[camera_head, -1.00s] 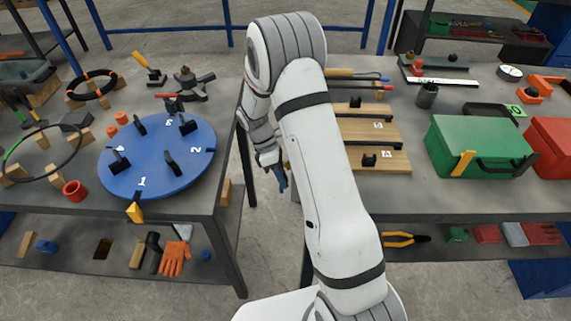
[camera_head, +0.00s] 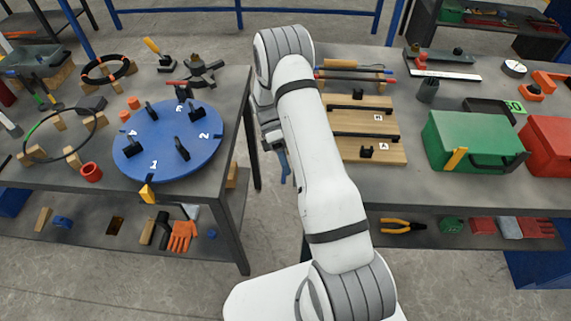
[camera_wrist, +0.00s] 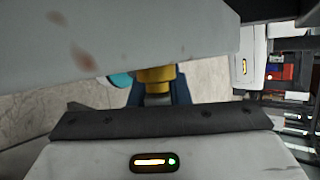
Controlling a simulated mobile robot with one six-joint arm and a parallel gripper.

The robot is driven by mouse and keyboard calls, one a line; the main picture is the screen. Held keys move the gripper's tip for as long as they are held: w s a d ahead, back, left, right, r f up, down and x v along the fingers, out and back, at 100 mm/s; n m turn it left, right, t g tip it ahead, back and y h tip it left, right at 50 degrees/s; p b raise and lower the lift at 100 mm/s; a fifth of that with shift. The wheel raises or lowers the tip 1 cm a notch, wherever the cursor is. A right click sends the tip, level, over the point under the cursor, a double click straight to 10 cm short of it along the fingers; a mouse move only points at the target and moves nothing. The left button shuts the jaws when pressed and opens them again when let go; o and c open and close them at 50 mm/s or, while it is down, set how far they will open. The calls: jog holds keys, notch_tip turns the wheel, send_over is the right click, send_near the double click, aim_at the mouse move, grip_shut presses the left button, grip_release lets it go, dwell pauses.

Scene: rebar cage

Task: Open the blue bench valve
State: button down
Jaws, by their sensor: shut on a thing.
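The blue bench valve, as far as I can tell, is the narrow blue part (camera_head: 284,165) just below my gripper (camera_head: 274,142), in the gap between the two benches. In the wrist view, blue sides (camera_wrist: 180,92) flank a brass-yellow collar and a grey stem between my jaws (camera_wrist: 157,90). A teal round part (camera_wrist: 121,80) shows at the left. My gripper is shut on it. The jaws and my arm hide most of the valve, so I cannot tell how far its handle is turned.
The left bench carries a blue numbered turntable (camera_head: 168,165) and a dark ring (camera_head: 105,68). The right bench carries a wooden board (camera_head: 365,115), a green case (camera_head: 470,140) and a red case (camera_head: 552,145). Bare floor shows between the benches.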

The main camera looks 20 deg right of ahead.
jog(key=shift+a, duration=0.15)
jog(key=c, duration=1.6)
grip_release()
jog(key=shift+w, duration=0.1)
jog(key=shift+o, duration=1.2)
jog(key=v, duration=0.7)
jog(key=shift+w+r+b, duration=0.2)
jog(key=shift+w+b, duration=0.05)
jog(key=shift+b, duration=0.1)
